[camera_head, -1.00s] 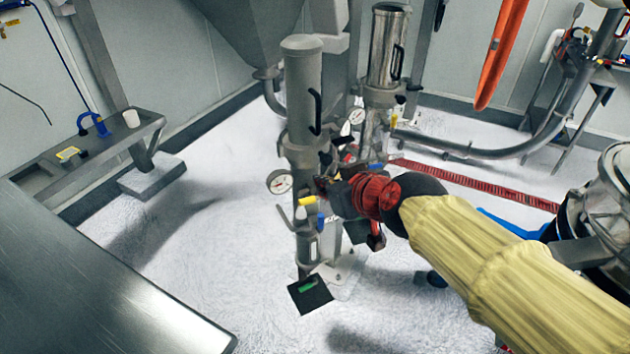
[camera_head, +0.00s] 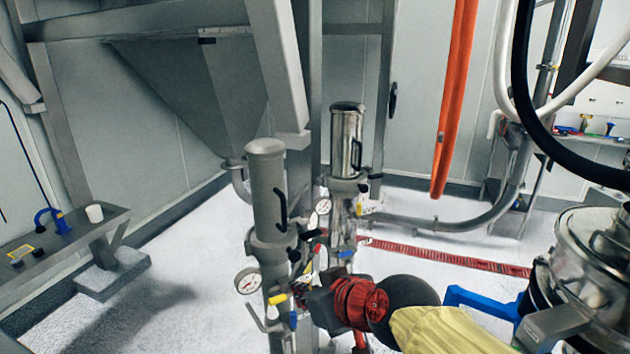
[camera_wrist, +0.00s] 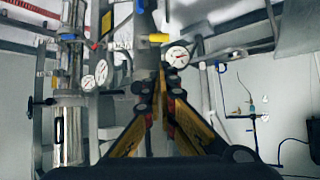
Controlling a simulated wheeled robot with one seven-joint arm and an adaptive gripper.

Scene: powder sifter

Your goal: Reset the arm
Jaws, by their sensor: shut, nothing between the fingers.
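My gripper (camera_head: 306,298) is at the end of my arm, at the bottom middle of the head view. It is beside the yellow-handled valve (camera_head: 278,299) on the grey cylinder column (camera_head: 268,200). In the wrist view my gripper (camera_wrist: 163,82) has its fingers together at the tips with nothing between them. Beyond the tips are a yellow handle (camera_wrist: 159,38) and a white pressure gauge (camera_wrist: 177,57). Whether the fingers touch the column fittings I cannot tell.
A second, shiny cylinder (camera_head: 346,145) stands behind the grey one. A steel drum machine (camera_head: 590,255) is close on the right. A bench (camera_head: 80,235) holds a white cup at left. An orange strip (camera_head: 452,110) hangs at the back. Floor left of the column is clear.

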